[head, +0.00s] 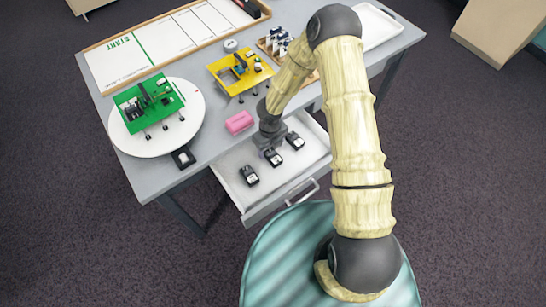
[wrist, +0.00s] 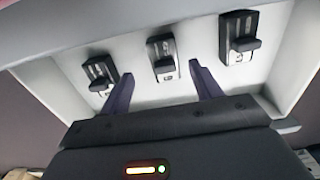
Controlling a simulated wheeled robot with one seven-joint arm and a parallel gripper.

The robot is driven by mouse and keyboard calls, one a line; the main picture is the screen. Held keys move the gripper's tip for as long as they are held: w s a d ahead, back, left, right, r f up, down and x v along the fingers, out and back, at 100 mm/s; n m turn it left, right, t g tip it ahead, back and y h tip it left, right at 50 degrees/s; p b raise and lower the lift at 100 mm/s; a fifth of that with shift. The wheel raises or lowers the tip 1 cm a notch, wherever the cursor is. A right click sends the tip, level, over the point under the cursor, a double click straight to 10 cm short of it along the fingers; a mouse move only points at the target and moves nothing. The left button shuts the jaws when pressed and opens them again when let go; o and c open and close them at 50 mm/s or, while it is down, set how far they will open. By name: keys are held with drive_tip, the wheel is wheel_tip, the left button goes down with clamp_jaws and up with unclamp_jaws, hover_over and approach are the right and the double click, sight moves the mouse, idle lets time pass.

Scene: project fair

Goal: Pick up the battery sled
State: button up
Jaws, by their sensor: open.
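Three black battery sleds with small pale labels lie apart in the open drawer. In the head view they are the near-left sled (head: 249,175), the middle sled (head: 273,157) and the far-right sled (head: 295,140). The wrist view shows the left (wrist: 100,72), middle (wrist: 163,56) and right (wrist: 239,36) sleds. My gripper (head: 270,143) is over the drawer, pointing down. In the wrist view my gripper (wrist: 160,69) has its fingers spread and empty, with the middle sled in line with the gap between them. Contact with it is not visible.
The white drawer (head: 230,180) is pulled out from the grey table (head: 207,142). On the table are a green board (head: 160,108) on a white turntable (head: 150,142), a yellow board (head: 240,72), a pink block (head: 239,122) and a small black holder (head: 183,158) at the edge.

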sight(273, 153)
drive_tip(key=f, duration=0.5)
drive_tip(key=shift+d+f, duration=0.1)
drive_tip(key=shift+d, duration=0.3)
drive_tip(key=c, duration=1)
